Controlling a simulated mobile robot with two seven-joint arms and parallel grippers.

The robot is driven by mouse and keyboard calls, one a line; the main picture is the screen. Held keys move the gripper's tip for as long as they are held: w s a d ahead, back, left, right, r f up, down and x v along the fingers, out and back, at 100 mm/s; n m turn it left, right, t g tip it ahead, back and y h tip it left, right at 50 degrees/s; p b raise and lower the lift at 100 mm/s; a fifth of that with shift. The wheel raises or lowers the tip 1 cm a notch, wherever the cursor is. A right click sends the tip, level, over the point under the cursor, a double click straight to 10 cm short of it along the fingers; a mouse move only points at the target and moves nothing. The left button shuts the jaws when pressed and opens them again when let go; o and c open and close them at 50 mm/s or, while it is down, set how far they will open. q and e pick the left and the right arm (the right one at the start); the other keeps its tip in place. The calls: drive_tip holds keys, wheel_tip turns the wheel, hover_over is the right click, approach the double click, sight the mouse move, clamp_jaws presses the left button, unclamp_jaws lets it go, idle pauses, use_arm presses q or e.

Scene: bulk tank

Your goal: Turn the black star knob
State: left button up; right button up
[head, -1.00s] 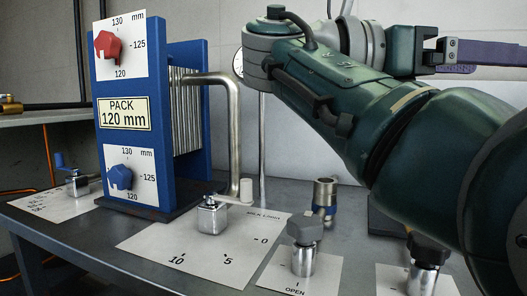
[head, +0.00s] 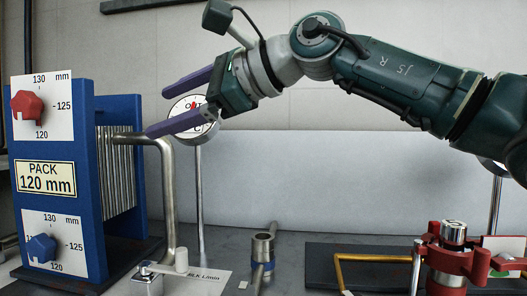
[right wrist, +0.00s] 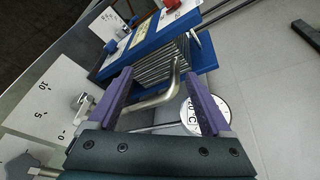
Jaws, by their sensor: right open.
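The pack carries a red knob (head: 27,105) at the top and a blue knob (head: 40,248) below. My left gripper is not in view.
The blue plate pack (head: 119,105) stands at the left, with a steel pipe (head: 170,200) beside it. A round gauge (head: 196,126) on a post stands behind my gripper. A red clamp assembly (head: 450,262) is at the lower right. The wall area between is bare.

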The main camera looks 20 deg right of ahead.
drive_tip(key=s+d+f+g+h, duration=0.5)
drive_tip(key=s+d+f, duration=0.15)
drive_tip(key=f, duration=0.25)
drive_tip(key=m+g+h+p, duration=0.2)
drive_tip(key=m+g+h, duration=0.1)
drive_tip(key=g+h, duration=0.25)
hover_over(356, 294)
drive_tip(key=s+a, duration=0.1)
wheel_tip(356, 294, down, 4)
drive_tip(key=f, duration=0.8)
drive_tip(key=shift+s+a+f, duration=0.15)
drive_tip(key=shift+s+f, duration=0.05)
drive_tip(key=shift+f, duration=0.8)
clamp_jaws()
drive_tip(key=shift+m, duration=0.3)
